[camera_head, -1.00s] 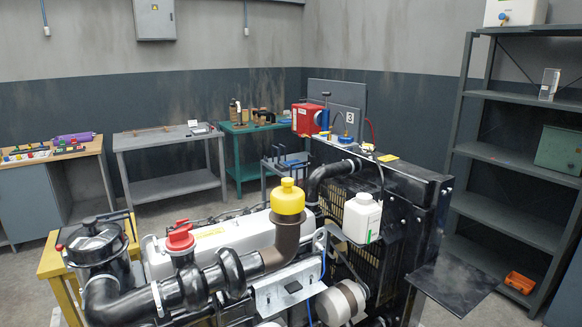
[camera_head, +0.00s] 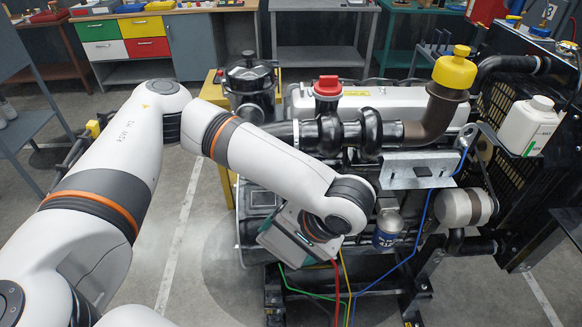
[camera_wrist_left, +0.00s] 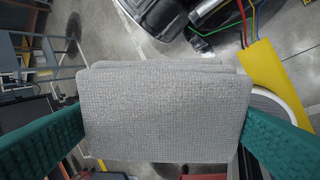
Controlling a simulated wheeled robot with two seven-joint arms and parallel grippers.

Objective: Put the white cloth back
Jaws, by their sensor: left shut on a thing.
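The white cloth (camera_wrist_left: 165,105) shows in the left wrist view as a folded, light grey-white waffle-textured piece. It spans the gap between the two green fingers of my left gripper (camera_wrist_left: 163,128), which is shut on it. In the head view my left gripper (camera_head: 286,243) is low at the front side of the engine (camera_head: 350,110), with teal parts showing under the wrist. The cloth cannot be made out clearly there, as my arm hides it. My right gripper is not in view.
Coloured cables (camera_head: 345,290) hang below my left wrist. A drawer cabinet (camera_head: 125,38) and a grey table (camera_head: 322,58) stand behind. Floor left of the engine is open.

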